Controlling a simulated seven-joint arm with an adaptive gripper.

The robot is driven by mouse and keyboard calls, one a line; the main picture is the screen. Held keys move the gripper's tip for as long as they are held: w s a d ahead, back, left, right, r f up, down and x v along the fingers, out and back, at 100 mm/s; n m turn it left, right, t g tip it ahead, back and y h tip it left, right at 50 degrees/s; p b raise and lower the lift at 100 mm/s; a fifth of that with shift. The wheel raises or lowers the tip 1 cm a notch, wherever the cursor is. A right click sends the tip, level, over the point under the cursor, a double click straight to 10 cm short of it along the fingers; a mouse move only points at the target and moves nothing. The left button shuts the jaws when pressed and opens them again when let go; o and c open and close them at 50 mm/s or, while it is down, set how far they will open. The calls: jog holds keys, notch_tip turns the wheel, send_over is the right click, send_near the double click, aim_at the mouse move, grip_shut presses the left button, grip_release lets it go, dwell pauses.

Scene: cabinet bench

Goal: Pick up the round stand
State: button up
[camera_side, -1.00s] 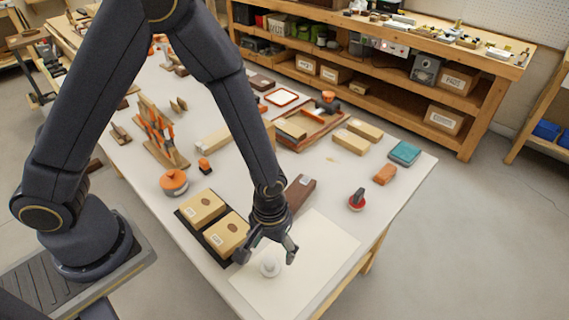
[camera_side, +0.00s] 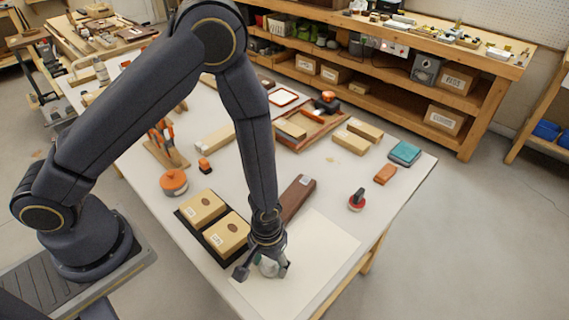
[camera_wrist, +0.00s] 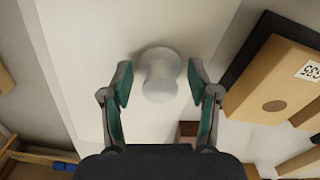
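The round stand is a small white, spool-like piece with a round top and a narrower waist (camera_side: 268,267). It rests on the pale sheet (camera_side: 310,262) at the near end of the bench. In the wrist view the stand (camera_wrist: 160,72) lies between the green-padded fingertips of my gripper (camera_wrist: 160,82). A narrow gap shows on each side of it, and the fingers do not appear to touch it. In the side view my gripper (camera_side: 263,272) points down around the stand, partly hiding it. My gripper is open.
Two tan boxes (camera_side: 229,231) on a black tray sit close to the left of my gripper. A brown block (camera_side: 298,198) lies just behind. A red-based knob (camera_side: 357,201) stands at the right. The pale sheet is otherwise clear, and the bench edge is near.

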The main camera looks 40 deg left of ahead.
jog(key=c, duration=0.5)
jog(key=shift+c, duration=0.2)
